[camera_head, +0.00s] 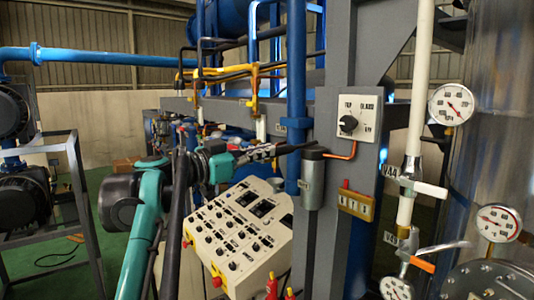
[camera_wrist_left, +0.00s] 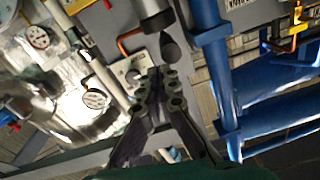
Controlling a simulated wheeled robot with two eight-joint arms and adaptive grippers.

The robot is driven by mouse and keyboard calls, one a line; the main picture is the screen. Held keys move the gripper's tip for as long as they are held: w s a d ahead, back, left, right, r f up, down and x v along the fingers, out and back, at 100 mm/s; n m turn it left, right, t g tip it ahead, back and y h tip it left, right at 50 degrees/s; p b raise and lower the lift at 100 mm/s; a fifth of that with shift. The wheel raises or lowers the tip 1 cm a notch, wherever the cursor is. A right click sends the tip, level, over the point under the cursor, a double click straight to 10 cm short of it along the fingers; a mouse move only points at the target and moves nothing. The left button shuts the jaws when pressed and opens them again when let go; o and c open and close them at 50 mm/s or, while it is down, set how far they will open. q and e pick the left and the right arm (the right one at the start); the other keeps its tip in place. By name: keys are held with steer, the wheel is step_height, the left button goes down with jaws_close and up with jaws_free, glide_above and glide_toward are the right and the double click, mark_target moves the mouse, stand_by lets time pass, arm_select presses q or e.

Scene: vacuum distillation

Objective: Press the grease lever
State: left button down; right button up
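The grease lever (camera_head: 296,147) is a thin dark bar sticking out to the left from the top of a grey cylinder (camera_head: 312,180) on the grey column. In the left wrist view, the lever (camera_wrist_left: 169,48) shows as a dark rounded end beside the cylinder (camera_wrist_left: 154,16), just beyond my fingertips. My left gripper (camera_head: 270,152) is at about the height of the lever's free end, its fingers pointing right toward it. In the left wrist view, the left gripper (camera_wrist_left: 163,74) has its fingertips together with nothing seen between them. Whether they touch the lever is unclear. My right gripper is not in view.
An orange pipe (camera_head: 342,156) leaves the cylinder below a dial switch (camera_head: 349,123). A blue vertical pipe (camera_head: 296,80) stands close to the lever. A sloped control panel (camera_head: 240,232) lies below. White valve piping (camera_head: 413,150) and gauges (camera_head: 452,104) stand at the right.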

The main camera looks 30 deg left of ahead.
arm_select(q)
steer(key=f+b+v, duration=0.1)
steer(key=v, duration=0.6)
steer(key=shift+a, duration=0.2)
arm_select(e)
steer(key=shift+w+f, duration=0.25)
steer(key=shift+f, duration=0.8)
arm_select(q)
steer(key=shift+s+f, duration=0.1)
steer(key=shift+s, duration=0.15)
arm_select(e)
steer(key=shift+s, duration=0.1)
arm_select(q)
steer(key=shift+w, duration=0.15)
